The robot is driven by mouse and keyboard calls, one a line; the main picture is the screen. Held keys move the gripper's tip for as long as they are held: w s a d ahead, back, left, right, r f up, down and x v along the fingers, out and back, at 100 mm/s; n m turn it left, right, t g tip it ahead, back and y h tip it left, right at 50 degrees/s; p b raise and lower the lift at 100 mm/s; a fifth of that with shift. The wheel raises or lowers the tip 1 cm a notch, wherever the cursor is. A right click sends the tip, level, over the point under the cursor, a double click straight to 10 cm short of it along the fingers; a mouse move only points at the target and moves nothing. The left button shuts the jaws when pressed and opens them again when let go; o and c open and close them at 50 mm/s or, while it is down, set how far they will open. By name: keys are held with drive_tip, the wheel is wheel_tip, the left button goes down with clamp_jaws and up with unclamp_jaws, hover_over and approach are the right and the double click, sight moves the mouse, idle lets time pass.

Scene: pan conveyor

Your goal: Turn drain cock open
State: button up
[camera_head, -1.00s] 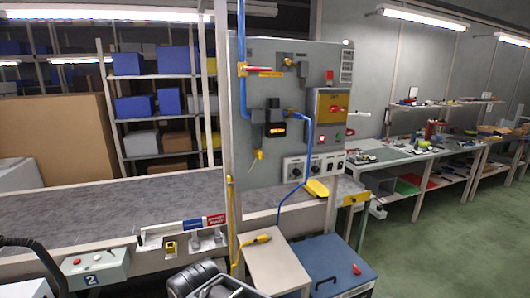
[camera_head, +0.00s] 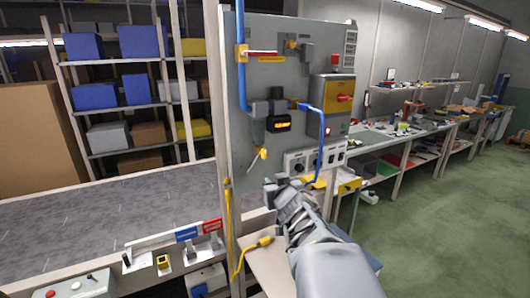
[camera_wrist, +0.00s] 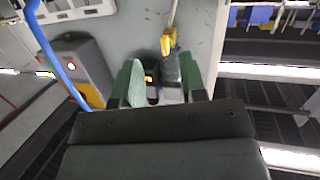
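The drain cock seems to be the small yellow fitting (camera_head: 261,154) with a thin pale tail, low on the grey panel under a dark unit with a lit orange window (camera_head: 278,124). In the wrist view the yellow fitting (camera_wrist: 168,42) lies beyond the fingertips, slightly right of the gap between them. My gripper (camera_head: 275,188) is in front of the panel, below and to the right of the fitting. In the wrist view my gripper (camera_wrist: 160,78) has its two green-padded fingers apart, with no object held. The fitting's handle position is too small to tell.
A blue hose (camera_head: 311,107) runs down the panel beside a grey-and-yellow switch box (camera_head: 331,102). A red-handled valve (camera_head: 262,53) is at the panel's upper left. A yellow cable (camera_head: 229,210) hangs at the panel's left edge. The conveyor bed (camera_head: 110,220) lies left.

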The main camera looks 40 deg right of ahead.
sight(265, 154)
drive_tip(key=s+d+r+n+t+y, duration=0.1)
drive_tip(key=d+r+n+t+y, duration=0.1)
drive_tip(key=d+r+t+y, duration=0.1)
drive_tip(key=w, duration=0.4)
drive_tip(key=w+d+p, duration=0.1)
drive_tip(key=w, duration=0.3)
drive_tip(key=w+d, duration=0.1)
drive_tip(key=w, duration=0.4)
drive_tip(key=shift+r+p, duration=0.2)
drive_tip(key=shift+p, duration=0.1)
drive_tip(key=shift+c, duration=0.3)
clamp_jaws()
